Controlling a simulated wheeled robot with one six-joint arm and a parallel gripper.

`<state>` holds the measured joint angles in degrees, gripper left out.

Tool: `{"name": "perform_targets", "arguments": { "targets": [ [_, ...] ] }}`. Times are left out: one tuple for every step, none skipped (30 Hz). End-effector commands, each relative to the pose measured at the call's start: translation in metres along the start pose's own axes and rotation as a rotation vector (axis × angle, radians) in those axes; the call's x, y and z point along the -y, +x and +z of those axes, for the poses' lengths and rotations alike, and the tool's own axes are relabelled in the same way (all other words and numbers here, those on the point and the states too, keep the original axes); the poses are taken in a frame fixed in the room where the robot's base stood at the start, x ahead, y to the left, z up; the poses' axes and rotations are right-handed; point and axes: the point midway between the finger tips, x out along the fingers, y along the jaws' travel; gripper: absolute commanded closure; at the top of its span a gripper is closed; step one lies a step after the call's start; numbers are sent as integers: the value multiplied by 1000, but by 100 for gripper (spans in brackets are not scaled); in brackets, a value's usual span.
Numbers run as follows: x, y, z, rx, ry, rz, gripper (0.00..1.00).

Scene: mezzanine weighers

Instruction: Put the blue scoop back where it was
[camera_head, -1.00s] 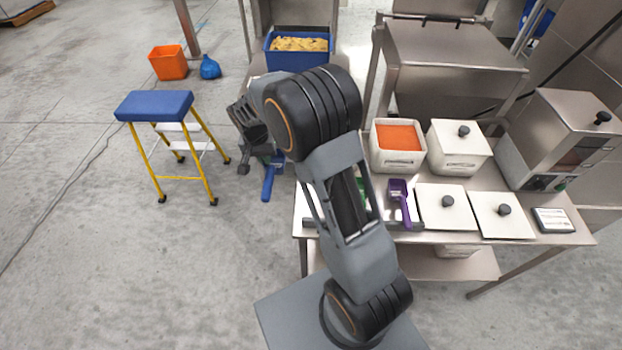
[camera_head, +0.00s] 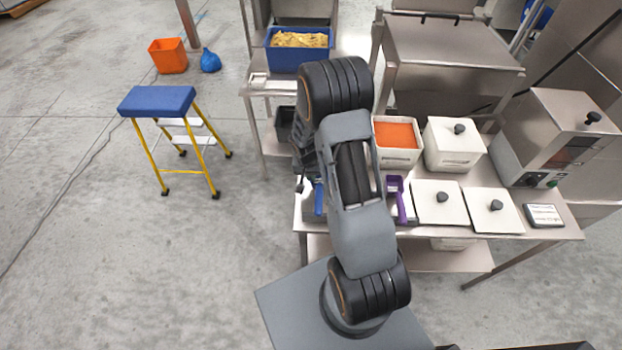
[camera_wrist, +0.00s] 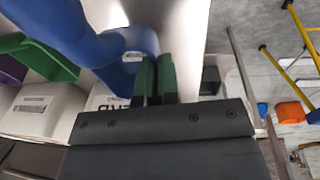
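The blue scoop (camera_head: 319,198) shows beside my arm in the head view, at the left end of the steel table. In the wrist view, the blue scoop (camera_wrist: 95,45) fills the upper left, and its curved part runs to my fingers. My gripper (camera_wrist: 156,78) has its green-padded fingertips close together on the scoop. In the head view, my arm hides most of the gripper and part of the scoop. A green scoop (camera_wrist: 40,57) and a purple scoop (camera_wrist: 10,70) are to the left in the wrist view. The purple scoop (camera_head: 398,200) also lies on the table in the head view.
The steel table (camera_head: 470,255) holds a bin of orange contents (camera_head: 396,155), lidded white bins (camera_head: 437,203) and a small scale (camera_head: 543,215). Behind stands a blue crate (camera_head: 285,60) of yellowish contents. A blue-topped step stool (camera_head: 157,101) stands left, with open floor around it.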

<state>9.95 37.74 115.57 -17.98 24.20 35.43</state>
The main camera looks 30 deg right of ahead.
Motion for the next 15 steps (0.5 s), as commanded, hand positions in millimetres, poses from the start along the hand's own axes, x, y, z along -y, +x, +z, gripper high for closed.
{"name": "perform_targets", "arguments": {
  "targets": [
    [-1, 8, 2, 5, 0, 2, 100],
    [0, 12, 2, 5, 1, 2, 100],
    [1, 17, 2, 5, -1, 2, 100],
    [1, 21, 3, 5, -1, 3, 100],
    [1, 24, 3, 4, 0, 2, 100],
    [2, 27, 3, 3, 1, 1, 100],
    [2, 28, 3, 3, 1, 1, 100],
    [2, 30, 4, 3, 1, 1, 100],
    [2, 30, 4, 2, 0, 1, 100],
    [2, 31, 4, 2, 0, 1, 100],
    [2, 31, 4, 2, 0, 1, 100],
    [2, 31, 4, 2, 0, 1, 100],
    [2, 31, 4, 2, 0, 1, 100],
    [2, 31, 4, 2, 0, 1, 100],
    [2, 31, 4, 3, 0, 1, 96]
  ]
}}
